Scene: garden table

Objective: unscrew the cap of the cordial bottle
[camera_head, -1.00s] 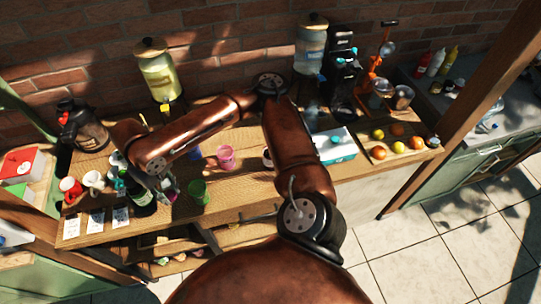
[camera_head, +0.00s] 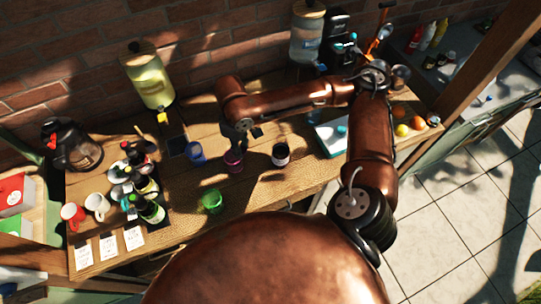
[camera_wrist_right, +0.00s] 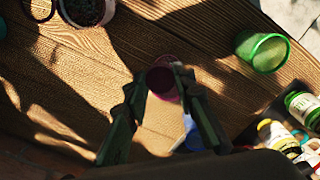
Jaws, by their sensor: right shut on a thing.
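In the right wrist view, the fingers (camera_wrist_right: 160,88) are shut on the pink cup (camera_wrist_right: 162,82), one on each side. Bottles show at that view's lower right (camera_wrist_right: 303,108). My left gripper is not in view.
A green cup (camera_head: 212,201), a blue cup (camera_head: 196,152) and a dark cup (camera_head: 280,155) stand around the pink one. A drink dispenser (camera_head: 150,80) stands at the back.

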